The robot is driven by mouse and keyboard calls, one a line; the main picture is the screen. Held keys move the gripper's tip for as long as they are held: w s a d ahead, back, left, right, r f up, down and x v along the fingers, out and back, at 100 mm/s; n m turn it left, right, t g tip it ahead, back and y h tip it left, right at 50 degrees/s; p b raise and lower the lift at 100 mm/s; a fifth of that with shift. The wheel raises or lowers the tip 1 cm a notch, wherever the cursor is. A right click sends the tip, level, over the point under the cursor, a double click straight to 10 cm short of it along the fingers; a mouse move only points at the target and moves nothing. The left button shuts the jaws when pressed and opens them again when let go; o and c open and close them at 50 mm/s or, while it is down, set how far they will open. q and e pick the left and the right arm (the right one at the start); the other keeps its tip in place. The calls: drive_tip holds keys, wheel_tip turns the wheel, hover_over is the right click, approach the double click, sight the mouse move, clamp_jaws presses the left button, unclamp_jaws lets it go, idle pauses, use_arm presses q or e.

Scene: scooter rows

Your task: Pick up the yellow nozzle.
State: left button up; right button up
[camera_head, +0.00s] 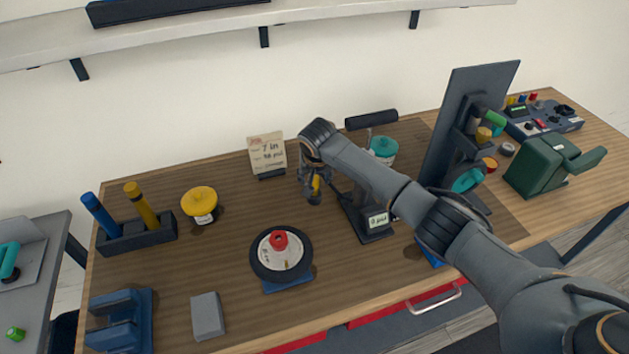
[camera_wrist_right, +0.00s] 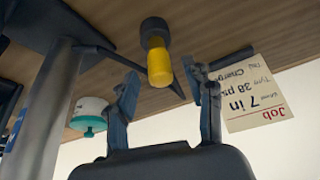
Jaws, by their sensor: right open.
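The yellow nozzle (camera_wrist_right: 159,68) shows in the right wrist view with a dark end piece on the side toward the table. It lies just ahead of the gap between my right gripper's fingers (camera_wrist_right: 165,88), which are apart, and no finger visibly closes on it. In the head view the yellow nozzle (camera_head: 316,184) is a small yellow patch, partly hidden by my right gripper (camera_head: 311,186) above the middle of the workbench. My left gripper is not in view.
A pump with a gauge base (camera_head: 374,224) stands close right of my right gripper. A job card (camera_head: 267,152) stands behind it. A wheel (camera_head: 281,254) lies in front on the wooden bench (camera_head: 235,235). A teal-lidded jar (camera_head: 383,147) is behind the pump.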

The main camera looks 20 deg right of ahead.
drive_tip(key=shift+x, duration=1)
clamp_jaws()
drive_tip(key=shift+r, duration=0.1)
drive_tip(key=shift+r, duration=0.1)
